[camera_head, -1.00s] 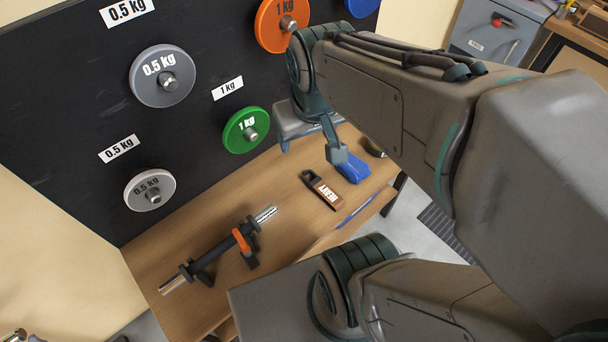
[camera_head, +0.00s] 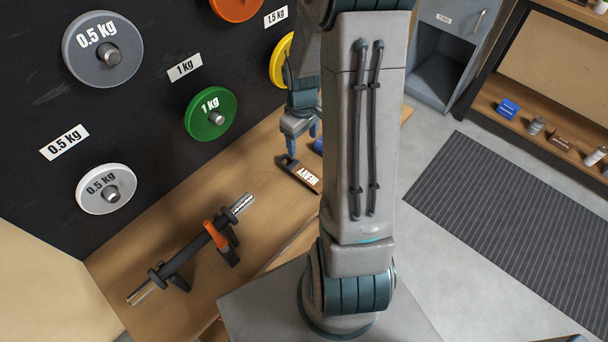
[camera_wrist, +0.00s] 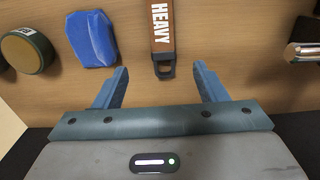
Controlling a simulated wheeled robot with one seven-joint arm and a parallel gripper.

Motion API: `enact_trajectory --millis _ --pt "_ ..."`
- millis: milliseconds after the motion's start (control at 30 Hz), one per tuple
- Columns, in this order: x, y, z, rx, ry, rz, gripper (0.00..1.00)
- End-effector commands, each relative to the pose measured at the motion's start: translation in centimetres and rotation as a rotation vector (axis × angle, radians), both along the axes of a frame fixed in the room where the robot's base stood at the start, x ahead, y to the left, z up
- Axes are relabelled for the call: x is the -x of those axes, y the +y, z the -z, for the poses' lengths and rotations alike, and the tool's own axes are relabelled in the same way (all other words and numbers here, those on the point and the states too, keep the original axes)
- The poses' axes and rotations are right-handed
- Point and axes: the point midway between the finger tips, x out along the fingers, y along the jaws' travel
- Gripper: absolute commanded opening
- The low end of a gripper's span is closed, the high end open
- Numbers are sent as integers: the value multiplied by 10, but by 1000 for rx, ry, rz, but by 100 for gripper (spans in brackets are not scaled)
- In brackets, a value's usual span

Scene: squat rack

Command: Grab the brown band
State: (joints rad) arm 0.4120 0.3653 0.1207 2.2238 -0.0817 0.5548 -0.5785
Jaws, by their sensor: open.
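The brown band (camera_head: 305,178) is a flat brown strap with the word HEAVY in white and a dark buckle at one end. It lies on the wooden bench top. In the wrist view the band (camera_wrist: 162,30) sits at the top middle, its dark buckle end pointing down toward my gripper. My gripper (camera_wrist: 161,84) is open and empty, with its two blue fingers on either side of the line of the buckle and the buckle just beyond the tips. In the head view my gripper (camera_head: 302,140) is just above the buckle end.
A blue object (camera_wrist: 91,39) and a round dark and tan item (camera_wrist: 27,50) lie left of the band in the wrist view. A dumbbell bar (camera_head: 190,250) rests on the bench. A black board with weight plates (camera_head: 210,114) stands behind the bench.

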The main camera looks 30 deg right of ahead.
Motion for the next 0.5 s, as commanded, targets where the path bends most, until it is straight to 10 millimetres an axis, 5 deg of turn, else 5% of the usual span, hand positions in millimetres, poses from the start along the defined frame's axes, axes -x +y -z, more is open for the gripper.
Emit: enact_trajectory --millis 500 --pt "2 0 78 -1 4 0 65"
